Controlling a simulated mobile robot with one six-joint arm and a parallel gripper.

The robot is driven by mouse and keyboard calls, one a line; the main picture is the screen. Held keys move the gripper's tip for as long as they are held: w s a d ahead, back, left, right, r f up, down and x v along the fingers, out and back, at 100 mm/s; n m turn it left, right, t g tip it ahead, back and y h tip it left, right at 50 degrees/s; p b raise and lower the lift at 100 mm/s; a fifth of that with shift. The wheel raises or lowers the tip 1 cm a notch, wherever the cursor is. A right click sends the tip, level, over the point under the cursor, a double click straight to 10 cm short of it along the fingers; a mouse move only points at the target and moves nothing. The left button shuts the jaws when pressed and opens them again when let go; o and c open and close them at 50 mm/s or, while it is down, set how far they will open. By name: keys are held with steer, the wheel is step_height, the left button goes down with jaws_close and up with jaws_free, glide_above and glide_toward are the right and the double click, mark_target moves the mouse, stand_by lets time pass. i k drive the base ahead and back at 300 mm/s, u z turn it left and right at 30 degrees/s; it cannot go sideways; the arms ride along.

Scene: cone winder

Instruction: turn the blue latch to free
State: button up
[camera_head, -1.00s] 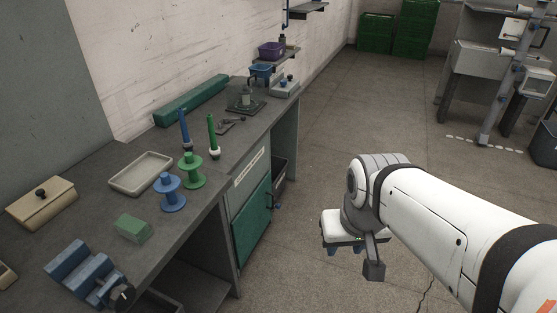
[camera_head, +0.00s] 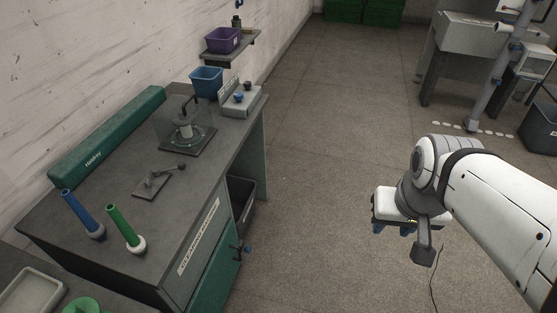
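My gripper (camera_head: 394,231) hangs over open floor to the right of the bench, pointing down and well apart from the latch. Short bluish fingers show under its white body, but the gap between them is unclear. I see nothing held in it.
The bench (camera_head: 135,225) carries blue (camera_head: 82,213) and green (camera_head: 125,228) cones, a glass-covered device (camera_head: 186,130), a blue bin (camera_head: 206,82) and a control box (camera_head: 240,101). A dark bin (camera_head: 241,195) stands under the bench. The floor (camera_head: 310,180) between bench and arm is clear.

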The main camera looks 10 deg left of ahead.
mark_target(248, 249)
steer(key=u, duration=0.1)
steer(key=i, duration=1.05)
steer(key=u, duration=0.45)
